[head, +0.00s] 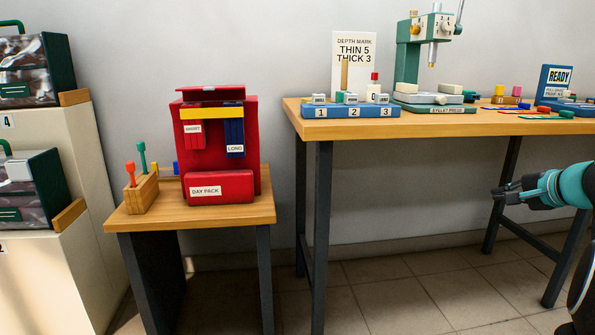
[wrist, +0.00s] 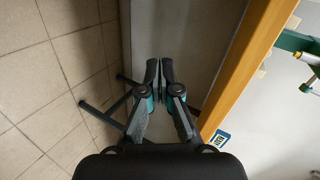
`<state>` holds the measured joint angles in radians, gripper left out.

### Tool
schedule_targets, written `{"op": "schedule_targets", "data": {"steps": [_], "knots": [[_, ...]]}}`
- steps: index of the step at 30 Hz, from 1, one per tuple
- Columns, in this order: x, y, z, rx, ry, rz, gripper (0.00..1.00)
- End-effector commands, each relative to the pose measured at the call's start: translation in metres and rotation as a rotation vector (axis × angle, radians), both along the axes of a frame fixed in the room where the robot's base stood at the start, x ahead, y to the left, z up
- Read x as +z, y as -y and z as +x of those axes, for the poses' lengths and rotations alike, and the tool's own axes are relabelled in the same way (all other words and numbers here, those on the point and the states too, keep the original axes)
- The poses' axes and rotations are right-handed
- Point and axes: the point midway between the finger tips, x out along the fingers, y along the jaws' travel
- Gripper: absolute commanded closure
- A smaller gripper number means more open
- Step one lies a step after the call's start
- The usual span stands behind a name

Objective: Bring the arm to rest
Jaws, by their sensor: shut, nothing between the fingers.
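My gripper (head: 503,191) is at the right side of the head view, in front of the long workbench and below the level of its top. It points left in that view. In the wrist view my gripper (wrist: 158,72) has its two dark fingers together with nothing between them. It is clear of the bench; the wall, the bench's dark legs and the floor show beyond it.
The long wooden workbench (head: 437,124) carries a green press (head: 409,68), a numbered blue block (head: 349,111) and a READY sign (head: 557,82). A small table (head: 240,209) holds a red day pack (head: 221,187). Bagged comforters (head: 38,75) sit on steps at left. Floor between is free.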

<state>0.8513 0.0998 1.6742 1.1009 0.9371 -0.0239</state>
Motion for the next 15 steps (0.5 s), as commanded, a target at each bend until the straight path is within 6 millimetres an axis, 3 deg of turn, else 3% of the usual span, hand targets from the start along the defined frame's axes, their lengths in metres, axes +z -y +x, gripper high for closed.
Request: {"op": "schedule_targets", "data": {"steps": [6, 9, 15], "knots": [[-0.059, -0.104, -0.062, 0.209, -0.311, -0.213, 1.0], [-0.077, -0.15, -0.099, 0.328, -0.427, -0.339, 1.0], [-0.097, -0.219, -0.173, 0.555, -0.574, -0.599, 1.0]]}}
